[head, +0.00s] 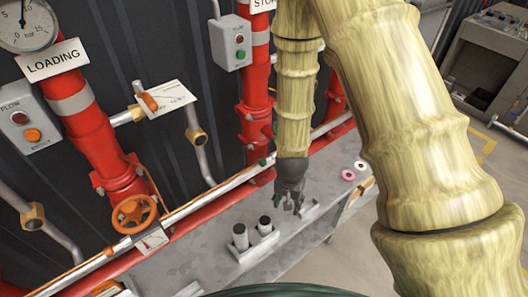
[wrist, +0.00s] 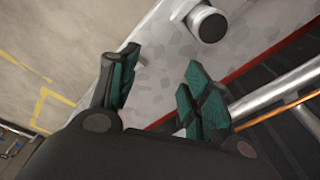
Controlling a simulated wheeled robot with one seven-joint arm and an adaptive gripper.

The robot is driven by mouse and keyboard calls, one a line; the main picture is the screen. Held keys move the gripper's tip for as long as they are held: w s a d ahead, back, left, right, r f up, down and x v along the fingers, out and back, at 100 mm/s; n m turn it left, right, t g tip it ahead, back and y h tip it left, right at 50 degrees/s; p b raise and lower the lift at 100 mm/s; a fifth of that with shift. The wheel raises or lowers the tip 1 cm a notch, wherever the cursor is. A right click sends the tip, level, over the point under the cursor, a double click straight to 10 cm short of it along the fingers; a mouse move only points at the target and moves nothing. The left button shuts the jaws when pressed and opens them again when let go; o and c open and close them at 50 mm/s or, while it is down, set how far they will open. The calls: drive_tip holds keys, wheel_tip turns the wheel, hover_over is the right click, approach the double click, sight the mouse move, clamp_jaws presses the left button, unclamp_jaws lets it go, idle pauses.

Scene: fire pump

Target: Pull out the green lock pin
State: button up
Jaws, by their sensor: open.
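My gripper (head: 294,206) hangs pointing down over the right part of the grey bench, beside two dark-topped cylinders. In the wrist view its two green-padded fingers (wrist: 160,68) are spread apart with nothing between them. A small green piece (head: 263,162) shows on the pale rail behind and left of my gripper; it may be the lock pin, but it is too small to tell. More dark green shows by the red pipe, partly hidden by my arm. No green pin can be made out in the wrist view.
Two dark-topped cylinders (head: 265,225) stand in a holder on the bench (head: 200,232). Pink and white rings (head: 348,175) lie to the right. An orange handwheel (head: 134,213) and red pipes (head: 90,135) stand at left. A pale rail (head: 215,191) runs along the bench's back.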

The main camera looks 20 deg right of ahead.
sight(263, 160)
drive_tip(key=w+a+r+m+t+y, duration=0.1)
drive_tip(key=w+a+r+m, duration=0.15)
drive_tip(key=w+r, duration=0.5)
drive_tip(key=w+a+r+m+y, duration=0.1)
drive_tip(key=w+r+m, duration=0.25)
drive_tip(key=r, duration=0.65)
drive_tip(key=shift+w+d+p+x, duration=0.1)
drive_tip(key=shift+p+x, duration=0.25)
drive_tip(key=shift+x, duration=1.4)
drive_tip(key=shift+w+d+p+x, duration=0.1)
drive_tip(key=shift+p+x, duration=0.3)
drive_tip(key=shift+x, duration=1.35)
drive_tip(key=shift+w+d+p+x, duration=0.15)
drive_tip(key=shift+p+x, duration=0.2)
drive_tip(key=shift+x, duration=1.45)
drive_tip(key=shift+r, duration=0.1)
